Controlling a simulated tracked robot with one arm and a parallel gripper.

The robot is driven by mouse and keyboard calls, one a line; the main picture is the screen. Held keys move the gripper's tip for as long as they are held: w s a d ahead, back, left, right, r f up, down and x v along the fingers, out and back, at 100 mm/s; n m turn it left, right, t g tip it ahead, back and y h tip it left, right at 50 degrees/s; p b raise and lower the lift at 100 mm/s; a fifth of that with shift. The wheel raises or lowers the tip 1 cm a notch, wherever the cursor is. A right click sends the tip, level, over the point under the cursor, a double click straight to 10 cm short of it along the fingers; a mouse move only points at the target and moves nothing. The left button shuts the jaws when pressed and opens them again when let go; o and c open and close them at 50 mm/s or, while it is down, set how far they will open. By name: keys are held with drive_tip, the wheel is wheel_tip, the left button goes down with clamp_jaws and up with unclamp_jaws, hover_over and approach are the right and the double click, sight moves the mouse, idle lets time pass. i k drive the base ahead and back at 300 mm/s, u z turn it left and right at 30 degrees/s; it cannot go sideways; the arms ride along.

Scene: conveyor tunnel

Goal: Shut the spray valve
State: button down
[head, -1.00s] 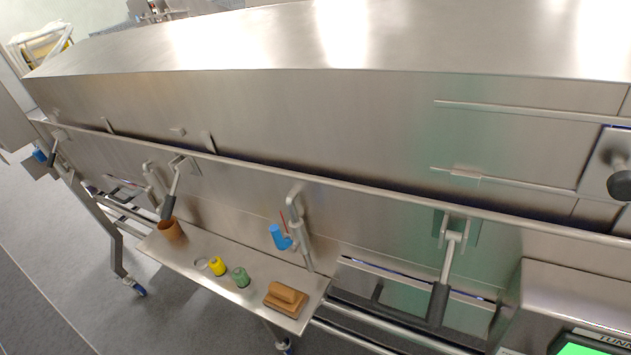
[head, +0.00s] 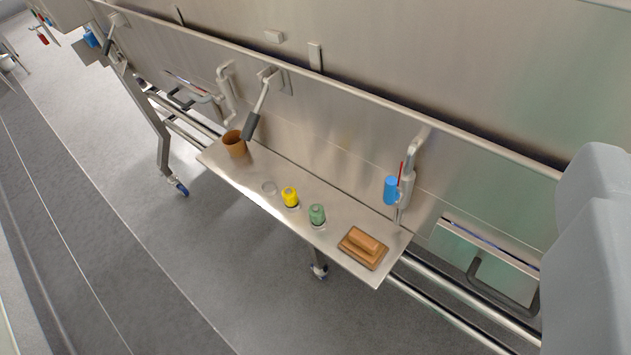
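A grey pipe fitting (head: 408,183) with a blue part (head: 391,190) and a thin red piece stands against the machine's side, above the right end of a steel shelf. A second bent grey pipe (head: 228,92) stands further left, beside a lever with a black grip (head: 251,126) that hangs down. Another blue part (head: 91,39) shows at the far left. No label tells which of these is the spray valve. My gripper's fingers are not in view; a pale grey part of my arm fills the right edge.
The steel shelf (head: 245,178) holds a brown cup (head: 234,144), a clear round piece (head: 269,187), a yellow piece (head: 289,196), a green piece (head: 317,214) and a brown block (head: 363,247). A long rail (head: 350,98) runs above. Grey floor (head: 120,240) is open at front left.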

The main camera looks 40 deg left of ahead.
sight(392, 191)
drive_tip(key=u, duration=0.4)
drive_tip(key=i, duration=0.1)
drive_tip(key=u, duration=1.75)
drive_tip(key=k, duration=0.6)
drive_tip(key=z, duration=1.5)
